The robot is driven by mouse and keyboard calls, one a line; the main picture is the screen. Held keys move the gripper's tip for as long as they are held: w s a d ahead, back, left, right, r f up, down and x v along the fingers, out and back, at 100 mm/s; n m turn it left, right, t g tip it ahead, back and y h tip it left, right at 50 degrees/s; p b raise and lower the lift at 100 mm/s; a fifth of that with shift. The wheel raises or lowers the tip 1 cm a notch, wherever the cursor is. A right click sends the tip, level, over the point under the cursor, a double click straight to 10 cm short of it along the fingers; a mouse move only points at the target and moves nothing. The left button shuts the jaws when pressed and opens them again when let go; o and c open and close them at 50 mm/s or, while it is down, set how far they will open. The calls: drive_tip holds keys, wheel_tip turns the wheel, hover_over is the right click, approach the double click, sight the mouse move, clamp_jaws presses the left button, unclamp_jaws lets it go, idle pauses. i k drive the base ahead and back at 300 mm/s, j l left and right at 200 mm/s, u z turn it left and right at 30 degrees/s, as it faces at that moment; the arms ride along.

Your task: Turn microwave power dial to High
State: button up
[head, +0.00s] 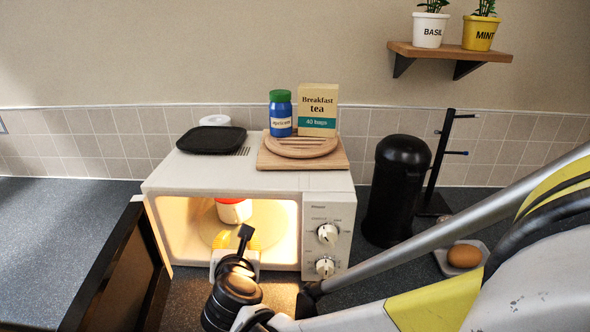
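The white microwave (170,179) stands on the counter with its inside lit. Its dark door (118,270) is swung open to the left. The control panel on its right has two round white dials, an upper dial (328,234) and a lower dial (325,267). The markings are too small to read, so I cannot tell which is the power dial or its setting. A white tub with a red-orange lid (234,211) is inside. My gripper (233,238) is in front of the opening, left of the dials and apart from them. Its fingers are too unclear to judge.
A wooden board (277,160) on top holds a blue jar (281,117) and tea box (317,108). A black tray (211,140) lies beside it. My arm crosses the lower right.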

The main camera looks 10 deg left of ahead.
sight(327, 234)
drive_tip(key=k+l+z, duration=0.25)
drive_tip(key=k+l, duration=0.8)
